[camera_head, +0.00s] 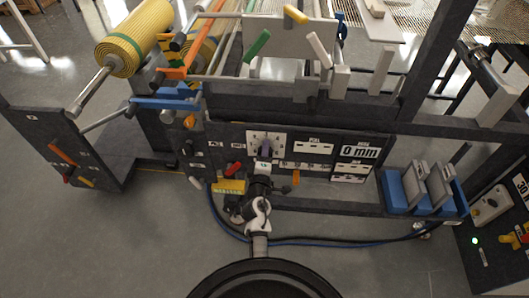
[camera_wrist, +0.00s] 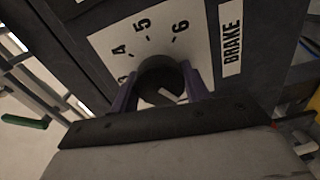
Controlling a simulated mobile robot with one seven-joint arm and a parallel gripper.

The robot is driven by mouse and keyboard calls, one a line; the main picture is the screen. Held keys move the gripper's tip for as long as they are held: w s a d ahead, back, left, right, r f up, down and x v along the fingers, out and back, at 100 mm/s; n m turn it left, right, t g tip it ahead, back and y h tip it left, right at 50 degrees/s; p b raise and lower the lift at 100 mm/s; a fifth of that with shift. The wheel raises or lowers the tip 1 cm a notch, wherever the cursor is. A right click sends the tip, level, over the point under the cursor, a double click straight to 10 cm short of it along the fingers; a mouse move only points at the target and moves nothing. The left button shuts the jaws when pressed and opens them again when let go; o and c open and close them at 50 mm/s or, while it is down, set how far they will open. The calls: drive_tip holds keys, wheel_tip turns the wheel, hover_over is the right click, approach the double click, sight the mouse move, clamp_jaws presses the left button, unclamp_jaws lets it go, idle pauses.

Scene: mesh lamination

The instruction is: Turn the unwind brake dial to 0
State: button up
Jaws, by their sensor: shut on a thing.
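The brake dial (camera_wrist: 160,72) is a round black knob on a white scale plate (camera_wrist: 190,22). The numbers 4, 5 and 6 show on the plate, with another partly cut off, and a label (camera_wrist: 231,38) beside it reads BRAKE. My gripper (camera_wrist: 160,90) is shut on the dial, one purple finger on each side. A short white mark shows on the knob's face, between the fingers; the number it points to cannot be told. In the head view my gripper (camera_head: 264,152) is at the white scale plate (camera_head: 252,138) on the dark front panel and hides most of the dial.
A display reading 0 mm (camera_head: 359,152) is right of the dial. A blue tray (camera_head: 396,190) with grey blocks stands right. A yellow mesh roll (camera_head: 134,38) is at the upper left.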

drive_tip(key=shift+r+n, duration=0.1)
drive_tip(key=shift+n, duration=1.2)
drive_tip(key=o, duration=1)
drive_tip(key=shift+s, duration=0.1)
